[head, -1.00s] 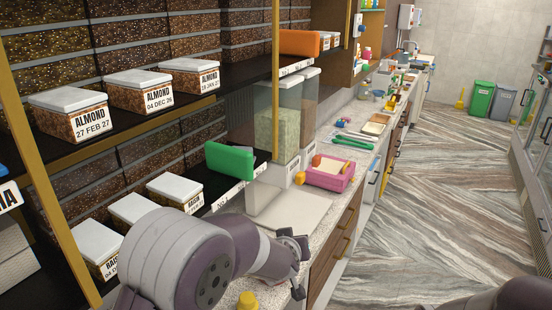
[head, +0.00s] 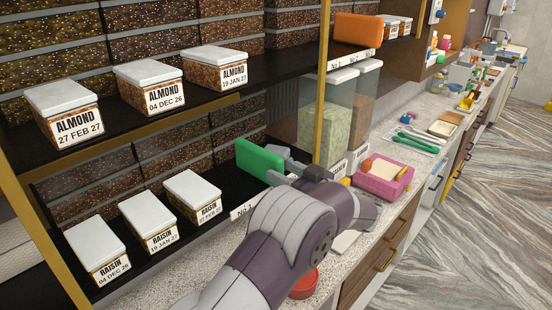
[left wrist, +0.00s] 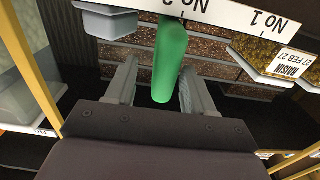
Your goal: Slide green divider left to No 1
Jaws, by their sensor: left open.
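The green divider (head: 260,160) stands on the lower black shelf, to the right of the raisin boxes. My left gripper (head: 282,169) is at the divider's front end, with its arm coming up across the counter. In the left wrist view, which is upside down, the green divider (left wrist: 170,62) lies between the two open fingers, closer to the right one; I see no clear grip. The shelf-edge strip there shows No 2 (left wrist: 187,6) beside the divider and No 1 (left wrist: 270,22) nearer the raisin box. The No 1 label (head: 243,210) also shows in the head view. My right gripper is out of view.
Several raisin boxes (head: 148,222) stand left of the divider on the lower shelf, with a gap between. Almond boxes (head: 150,85) and an orange divider (head: 357,30) are on the upper shelf. A gold post (head: 325,130) and clear bins (head: 335,120) stand to the right.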

